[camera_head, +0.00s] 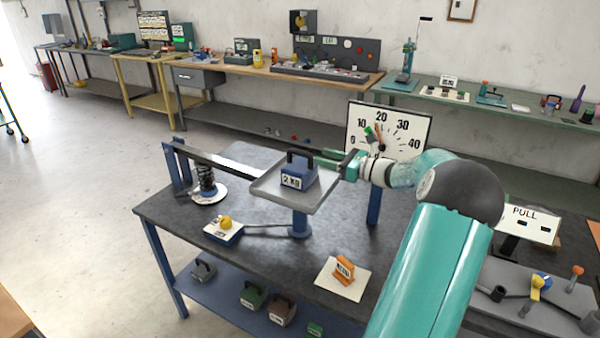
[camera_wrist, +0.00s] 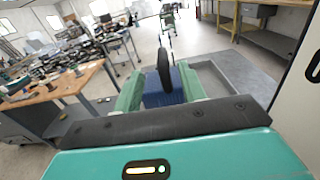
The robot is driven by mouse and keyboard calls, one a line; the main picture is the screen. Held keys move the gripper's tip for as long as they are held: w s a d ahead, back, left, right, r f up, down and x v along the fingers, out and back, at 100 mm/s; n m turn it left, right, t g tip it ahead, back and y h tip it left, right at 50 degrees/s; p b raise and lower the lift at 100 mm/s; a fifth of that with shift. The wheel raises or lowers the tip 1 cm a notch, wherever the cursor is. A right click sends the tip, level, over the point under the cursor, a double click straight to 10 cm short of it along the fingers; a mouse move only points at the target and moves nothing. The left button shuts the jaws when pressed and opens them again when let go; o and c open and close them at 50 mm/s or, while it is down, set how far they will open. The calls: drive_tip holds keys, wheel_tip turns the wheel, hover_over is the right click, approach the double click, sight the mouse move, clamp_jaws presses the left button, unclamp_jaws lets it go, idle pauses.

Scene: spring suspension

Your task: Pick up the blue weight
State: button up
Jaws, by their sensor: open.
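The blue weight (camera_head: 300,176) has a dark handle on top and a "2 KG" label on its front. It stands upright on the grey square tray (camera_head: 266,188) of the spring scale. My gripper (camera_head: 332,160) is open at the right of the weight, with its fingers pointing left towards it, near handle height. In the wrist view, the blue weight (camera_wrist: 164,92) shows between my two green fingers (camera_wrist: 158,84), its dark handle upright. Whether the fingers touch it I cannot tell.
A dial (camera_head: 388,132) with numbers stands behind my gripper. A coiled spring (camera_head: 207,181) stands left of the tray. A yellow-knobbed block (camera_head: 224,228) and an orange tag (camera_head: 344,270) lie on the dark table (camera_head: 265,262). Several other weights (camera_head: 252,295) sit on the lower shelf.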

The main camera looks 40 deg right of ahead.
sight(306, 154)
drive_tip(key=x, duration=0.9)
drive_tip(key=shift+w+d+f, duration=0.1)
drive_tip(key=shift+w+f, duration=0.05)
drive_tip(key=shift+f, duration=0.2)
clamp_jaws()
idle(0.9)
drive_tip(key=shift+r, duration=0.25)
